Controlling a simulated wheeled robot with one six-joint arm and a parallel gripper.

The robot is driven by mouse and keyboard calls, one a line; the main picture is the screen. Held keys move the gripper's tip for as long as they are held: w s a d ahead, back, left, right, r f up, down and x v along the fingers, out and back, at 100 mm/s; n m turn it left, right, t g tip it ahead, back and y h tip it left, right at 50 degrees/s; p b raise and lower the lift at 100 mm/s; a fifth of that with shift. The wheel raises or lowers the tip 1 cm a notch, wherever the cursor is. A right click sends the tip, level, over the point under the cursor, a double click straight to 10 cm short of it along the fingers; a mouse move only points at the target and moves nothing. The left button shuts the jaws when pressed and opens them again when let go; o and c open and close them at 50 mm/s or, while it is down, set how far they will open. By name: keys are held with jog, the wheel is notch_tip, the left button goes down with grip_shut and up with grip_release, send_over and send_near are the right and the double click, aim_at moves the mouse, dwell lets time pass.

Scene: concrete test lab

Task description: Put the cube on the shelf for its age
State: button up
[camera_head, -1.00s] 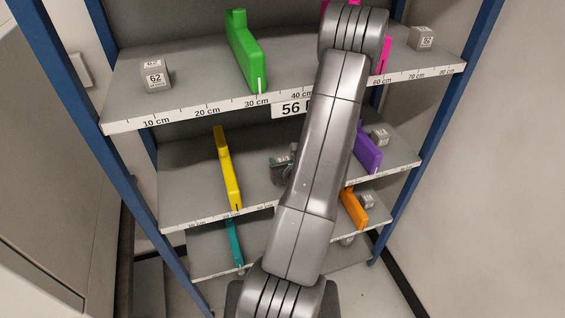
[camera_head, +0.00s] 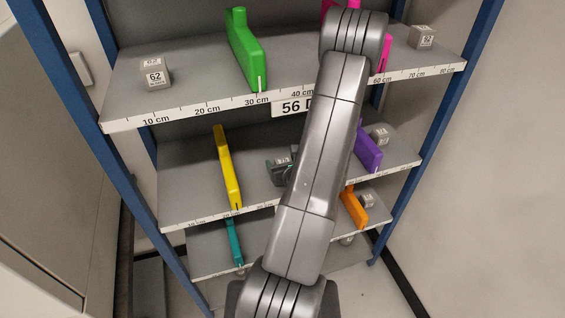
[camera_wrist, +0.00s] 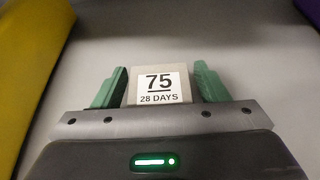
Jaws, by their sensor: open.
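A grey cube (camera_wrist: 161,84) with a white label reading "75, 28 DAYS" stands on the middle shelf board (camera_head: 185,190). My gripper (camera_wrist: 160,72) is open, with one green finger on each side of the cube and a small gap visible at each side. In the head view, the gripper shows partly beside my arm, between the yellow divider (camera_head: 228,168) and the purple divider (camera_head: 368,150). My arm hides much of that bay. The top shelf (camera_head: 190,105) carries a sign (camera_head: 291,107) starting "56 D", the rest hidden.
Other cubes stand on the top shelf: one marked 62 (camera_head: 155,73) at left, another (camera_head: 422,37) at right. A cube (camera_head: 380,135) is right of the purple divider. Green (camera_head: 243,50), orange (camera_head: 354,207) and teal (camera_head: 234,242) dividers split the boards. Blue posts (camera_head: 75,85) flank the shelving.

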jog(key=shift+r, duration=0.25)
jog(key=b+v, duration=0.1)
jog(key=v, duration=1.1)
jog(key=shift+f+b, duration=0.15)
jog(key=shift+b, duration=0.25)
